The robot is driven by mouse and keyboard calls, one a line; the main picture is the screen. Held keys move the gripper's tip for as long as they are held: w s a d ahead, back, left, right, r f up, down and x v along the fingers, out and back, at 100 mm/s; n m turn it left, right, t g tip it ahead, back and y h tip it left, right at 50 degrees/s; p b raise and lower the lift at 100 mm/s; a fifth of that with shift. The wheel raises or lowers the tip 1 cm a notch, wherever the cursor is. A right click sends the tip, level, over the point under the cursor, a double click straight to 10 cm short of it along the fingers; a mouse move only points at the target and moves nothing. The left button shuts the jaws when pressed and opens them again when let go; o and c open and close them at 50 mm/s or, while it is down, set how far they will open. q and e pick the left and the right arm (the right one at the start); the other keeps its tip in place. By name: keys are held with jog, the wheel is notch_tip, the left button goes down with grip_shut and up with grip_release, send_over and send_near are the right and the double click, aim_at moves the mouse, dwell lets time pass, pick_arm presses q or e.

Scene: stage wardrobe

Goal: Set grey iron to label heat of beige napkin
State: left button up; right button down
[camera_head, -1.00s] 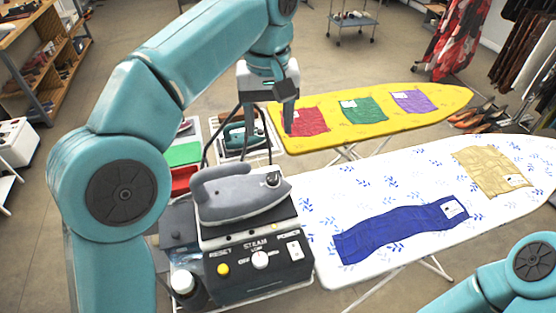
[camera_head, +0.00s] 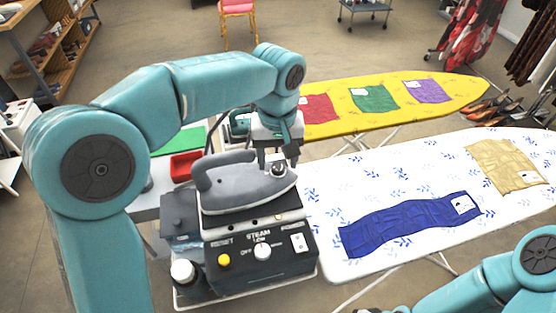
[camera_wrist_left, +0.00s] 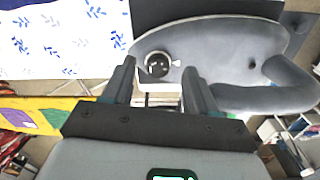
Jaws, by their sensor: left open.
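The grey iron (camera_head: 240,188) rests on its dark steam station, its handle to the left and its dial (camera_head: 278,170) near the tip. In the left wrist view the dial (camera_wrist_left: 158,65) is dark with a pale pointer, on the grey iron body (camera_wrist_left: 215,50). My left gripper (camera_head: 279,160) is open just above the dial; in the wrist view its fingers (camera_wrist_left: 158,90) stand either side of the dial, slightly short of it. The beige napkin (camera_head: 505,166) lies on the white board with a white label at its lower right; the label's marks are too small to read. My right gripper is not in view.
The steam station (camera_head: 262,265) has a yellow button and a white knob. A blue cloth (camera_head: 410,226) lies on the white board (camera_head: 350,185). The yellow board (camera_head: 340,125) behind bears red, green and purple cloths. A red tray (camera_head: 185,165) is left of the iron.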

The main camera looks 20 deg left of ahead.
aim_at(278, 168)
pick_arm(q)
jog(key=shift+d+f, duration=0.15)
jog(key=shift+f, duration=0.35)
jog(key=shift+w+a+f, duration=0.4)
jog(key=shift+w+f, duration=0.35)
jog(key=shift+s+d+r, duration=0.1)
jog(key=shift+s+r, duration=0.05)
jog(key=shift+s, duration=0.15)
jog(key=shift+s+d+r, duration=0.2)
jog(key=shift+s, duration=0.1)
jog(key=shift+c, duration=1.3)
jog(key=c, duration=0.5)
jog(key=shift+w+a+f, duration=0.1)
jog(key=shift+w+f, duration=0.05)
jog(key=shift+w, duration=0.05)
jog(key=c, duration=0.3)
jog(key=shift+w+f, duration=0.1)
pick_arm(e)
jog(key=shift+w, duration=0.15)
pick_arm(q)
jog(key=shift+m, duration=0.3)
